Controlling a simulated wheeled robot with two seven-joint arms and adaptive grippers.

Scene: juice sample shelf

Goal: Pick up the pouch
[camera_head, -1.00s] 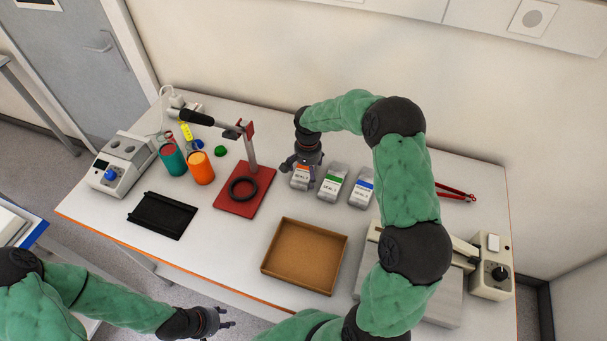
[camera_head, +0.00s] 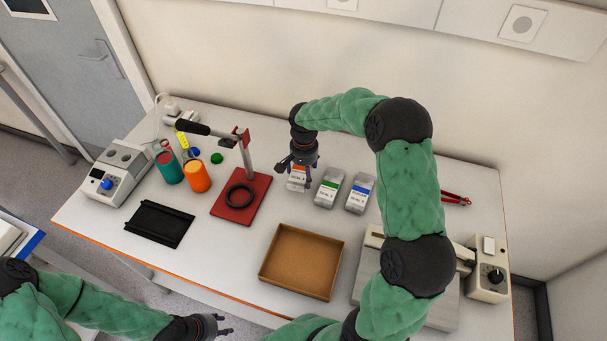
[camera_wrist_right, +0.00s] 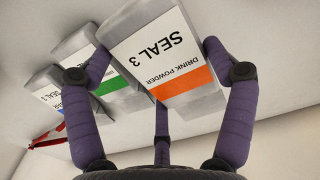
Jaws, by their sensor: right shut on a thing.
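A silver pouch with an orange band and the words SEAL 3 and DRINK POWDER (camera_wrist_right: 165,60) fills the middle of the right wrist view. It also shows in the head view (camera_head: 297,178). My right gripper (camera_head: 299,172) is shut on this pouch from above, with purple fingers on both sides of it. The pouch seems slightly raised, though its lower edge is hard to judge. My left gripper (camera_head: 226,325) is open and empty, in front of the table.
A brown tray (camera_head: 301,262) lies in front of the pouches. A red stand with a black ring (camera_head: 239,197) is to the left, its arm reaching left. A white-and-grey machine (camera_head: 488,270) and red tongs (camera_head: 456,198) are at right. A black rack (camera_head: 160,223) lies further left.

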